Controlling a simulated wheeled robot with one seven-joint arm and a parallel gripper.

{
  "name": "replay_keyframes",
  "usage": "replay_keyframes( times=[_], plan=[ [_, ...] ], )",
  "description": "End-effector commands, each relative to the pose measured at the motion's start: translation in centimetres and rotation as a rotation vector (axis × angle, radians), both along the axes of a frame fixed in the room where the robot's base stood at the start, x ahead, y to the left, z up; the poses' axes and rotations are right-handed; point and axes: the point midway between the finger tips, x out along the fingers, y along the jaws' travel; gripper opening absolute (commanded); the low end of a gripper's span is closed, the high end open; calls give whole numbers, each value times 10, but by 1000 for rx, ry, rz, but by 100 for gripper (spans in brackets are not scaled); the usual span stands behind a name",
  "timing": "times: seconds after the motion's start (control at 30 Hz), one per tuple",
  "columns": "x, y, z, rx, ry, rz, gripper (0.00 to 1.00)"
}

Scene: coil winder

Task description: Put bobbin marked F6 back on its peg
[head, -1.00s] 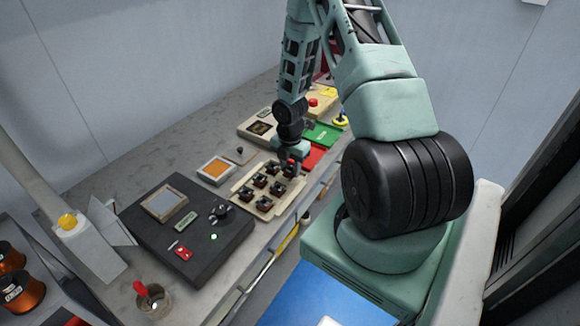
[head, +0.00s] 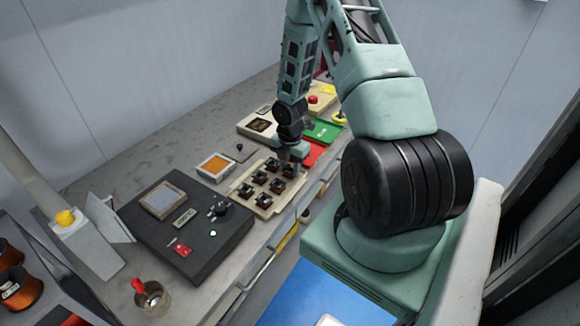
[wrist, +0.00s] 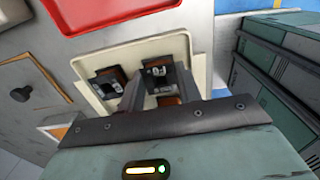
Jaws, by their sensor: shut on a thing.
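A cream tray (head: 264,210) on the bench holds several small dark bobbins with copper-brown windings, set in rows. My gripper (head: 291,166) is down at the tray's right end in the head view. In the wrist view my gripper's fingers (wrist: 160,88) reach into the tray (wrist: 178,44) and are shut on a dark bobbin (wrist: 159,73) with white marks. The marks are too small to read as F6. Another bobbin (wrist: 108,80) stands just left of the fingers. The held bobbin's lower part, and any peg under it, are hidden.
A black console (head: 205,243) with a screen and knob lies left of the tray. An orange-topped box (head: 215,166) stands behind the tray. Red (head: 314,153) and green (head: 323,131) bins are close beyond my gripper. A cup (head: 152,297) stands at the near bench corner.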

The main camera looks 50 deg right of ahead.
Motion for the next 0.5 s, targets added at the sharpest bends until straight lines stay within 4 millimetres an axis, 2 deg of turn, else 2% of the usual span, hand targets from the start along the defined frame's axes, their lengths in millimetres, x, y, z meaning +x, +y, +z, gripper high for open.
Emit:
replay_keyframes(
  times=[0.2,0.23,0.3,0.5],
  plan=[
    [0,0,-7,0,0,0,12],
    [0,0,-6,0,0,0,42],
    [0,0,-5,0,0,0,60],
    [0,0,-5,0,0,-1,60]
  ],
)
